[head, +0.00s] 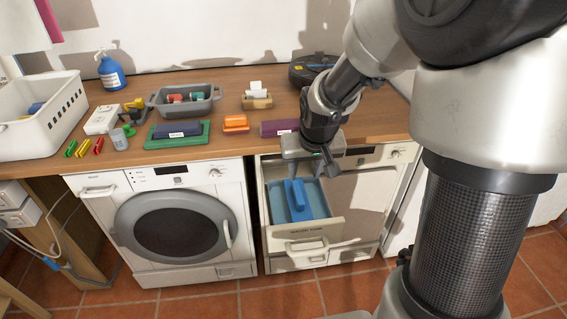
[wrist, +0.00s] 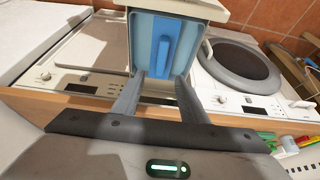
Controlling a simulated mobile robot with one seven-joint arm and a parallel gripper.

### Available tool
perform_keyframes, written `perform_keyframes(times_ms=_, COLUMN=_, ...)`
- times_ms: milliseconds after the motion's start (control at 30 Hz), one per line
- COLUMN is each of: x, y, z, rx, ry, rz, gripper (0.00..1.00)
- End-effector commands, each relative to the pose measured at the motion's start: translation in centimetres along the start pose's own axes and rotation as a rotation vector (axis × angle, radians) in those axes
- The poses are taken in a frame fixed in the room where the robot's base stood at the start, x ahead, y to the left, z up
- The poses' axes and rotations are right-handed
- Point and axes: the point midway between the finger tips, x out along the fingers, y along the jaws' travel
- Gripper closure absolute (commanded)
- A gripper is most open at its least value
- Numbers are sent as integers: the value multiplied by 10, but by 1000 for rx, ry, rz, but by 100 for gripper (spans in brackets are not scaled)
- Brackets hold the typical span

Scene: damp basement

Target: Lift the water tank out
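The water tank (head: 312,204) is a blue box with a raised handle bar (head: 295,200), sitting in the pulled-out drawer (head: 331,229) of the right-hand machine. It also shows in the wrist view, where the pale blue tank (wrist: 143,40) carries the darker blue handle (wrist: 161,48). My gripper (head: 309,176) is over the back part of the drawer, pointing down. In the wrist view my gripper (wrist: 161,79) has its two fingers apart with nothing between them. The handle lies beyond the fingertips, roughly in line with the gap.
A white washer (head: 178,269) with a round door stands left of the open drawer. The wooden counter (head: 232,127) above holds several items, including a grey bin (head: 186,107), a white basket (head: 42,134) and a blue bottle (head: 110,72). The tiled floor in front is clear.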

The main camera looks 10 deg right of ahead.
Motion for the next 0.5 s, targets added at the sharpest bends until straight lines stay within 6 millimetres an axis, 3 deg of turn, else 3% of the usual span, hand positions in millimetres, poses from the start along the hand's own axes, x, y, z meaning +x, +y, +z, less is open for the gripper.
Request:
perform_keyframes(times_ms=33, x=15, y=0, z=2, rx=0, ry=-4, rz=-1, gripper=61)
perform_keyframes(times_ms=200, x=47, y=-1, z=1, rx=-2, ry=-2, rz=-1, gripper=61)
perform_keyframes(times_ms=500, x=70, y=-1, z=2, rx=0, ry=-1, rz=0, gripper=61)
